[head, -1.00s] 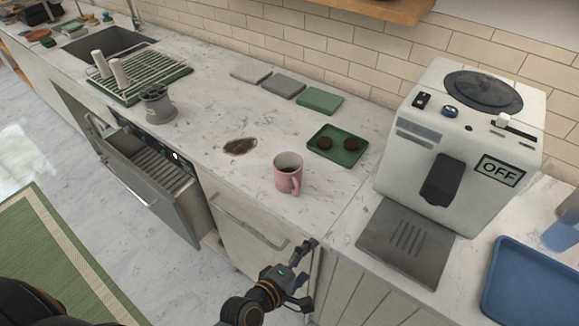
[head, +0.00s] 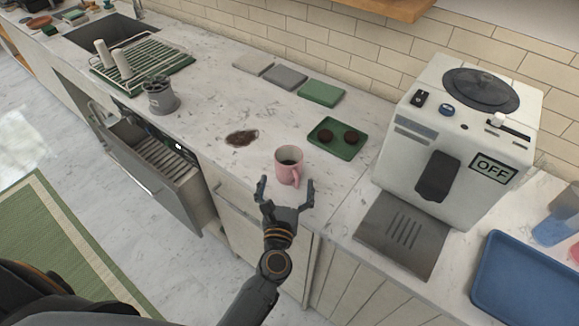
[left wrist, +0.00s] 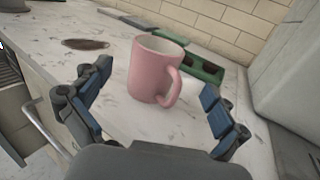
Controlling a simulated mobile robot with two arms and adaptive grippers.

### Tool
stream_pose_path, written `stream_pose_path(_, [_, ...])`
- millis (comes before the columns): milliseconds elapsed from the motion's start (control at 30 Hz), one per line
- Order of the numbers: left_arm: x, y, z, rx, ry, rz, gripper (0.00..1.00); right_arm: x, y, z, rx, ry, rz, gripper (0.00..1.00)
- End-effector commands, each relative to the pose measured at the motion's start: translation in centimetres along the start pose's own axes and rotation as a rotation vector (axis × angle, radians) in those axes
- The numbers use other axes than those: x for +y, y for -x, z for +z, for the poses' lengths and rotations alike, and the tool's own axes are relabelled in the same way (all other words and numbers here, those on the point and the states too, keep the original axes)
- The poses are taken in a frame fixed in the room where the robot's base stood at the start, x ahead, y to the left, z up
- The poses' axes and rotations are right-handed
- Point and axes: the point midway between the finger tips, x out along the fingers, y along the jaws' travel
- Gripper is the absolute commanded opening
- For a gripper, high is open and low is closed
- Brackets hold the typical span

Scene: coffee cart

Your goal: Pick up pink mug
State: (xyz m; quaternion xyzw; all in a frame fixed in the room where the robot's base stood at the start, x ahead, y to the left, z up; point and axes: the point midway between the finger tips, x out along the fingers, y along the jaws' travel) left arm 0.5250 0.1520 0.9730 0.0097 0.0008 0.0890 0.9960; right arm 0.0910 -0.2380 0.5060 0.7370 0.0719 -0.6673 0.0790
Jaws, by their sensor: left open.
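My right gripper is not in view.
A green tray (head: 352,151) with two dark round items sits behind the mug. A brown stain (head: 241,138) lies to its left. The coffee machine (head: 455,140) marked OFF stands to the right. A drawer (head: 160,185) hangs open below the counter.

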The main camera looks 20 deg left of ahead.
Motion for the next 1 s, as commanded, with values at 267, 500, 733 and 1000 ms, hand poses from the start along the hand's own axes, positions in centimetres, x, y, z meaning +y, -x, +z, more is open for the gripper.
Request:
stream_pose_path(267, [0.0, -2.7, -0.1, 0.0, -0.002, 0.0, 0.98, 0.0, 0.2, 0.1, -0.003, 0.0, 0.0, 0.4])
stream_pose_path(500, [0.5, -6.0, -0.3, -0.002, -0.002, -0.001, 0.98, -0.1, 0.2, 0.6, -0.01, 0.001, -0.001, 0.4])
stream_pose_path(733, [0.5, -7.7, -0.4, 0.0, -0.003, -0.001, 0.98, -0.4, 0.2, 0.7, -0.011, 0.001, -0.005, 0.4])
stream_pose_path(1000, [0.5, -7.6, -0.4, 0.0, -0.003, -0.001, 0.79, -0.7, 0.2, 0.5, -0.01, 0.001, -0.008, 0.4])
